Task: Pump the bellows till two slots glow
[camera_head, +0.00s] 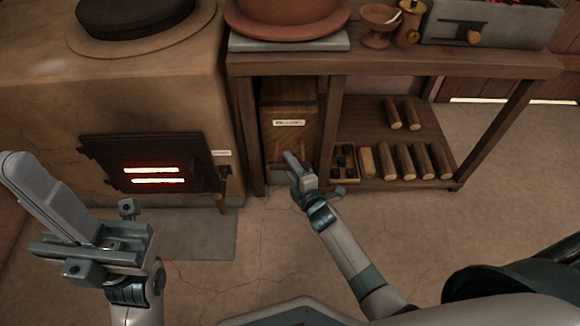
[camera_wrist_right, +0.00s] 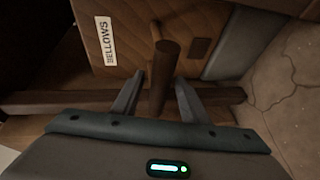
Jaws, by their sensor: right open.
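The bellows (camera_head: 287,138) is a wooden box with a white label, standing under the bench. In the right wrist view the bellows (camera_wrist_right: 135,28) shows its label and a round wooden handle (camera_wrist_right: 164,65) sticking out towards me. My right gripper (camera_wrist_right: 157,92) is open, with one finger on each side of the handle. In the head view my right gripper (camera_head: 294,163) is in front of the bellows and hides most of the handle. The dark stove door (camera_head: 112,160) has two slots (camera_head: 156,175) glowing orange-red. My left gripper (camera_head: 40,195) is raised at the left, apart from everything; its finger gap is unclear.
The bench (camera_head: 400,64) carries a brown wide-brimmed vessel (camera_head: 290,20), a small goblet (camera_head: 379,22) and a grey box (camera_head: 492,24). Its lower shelf (camera_head: 375,135) holds several short logs and a small divided tray (camera_head: 345,175). The floor at right is clear.

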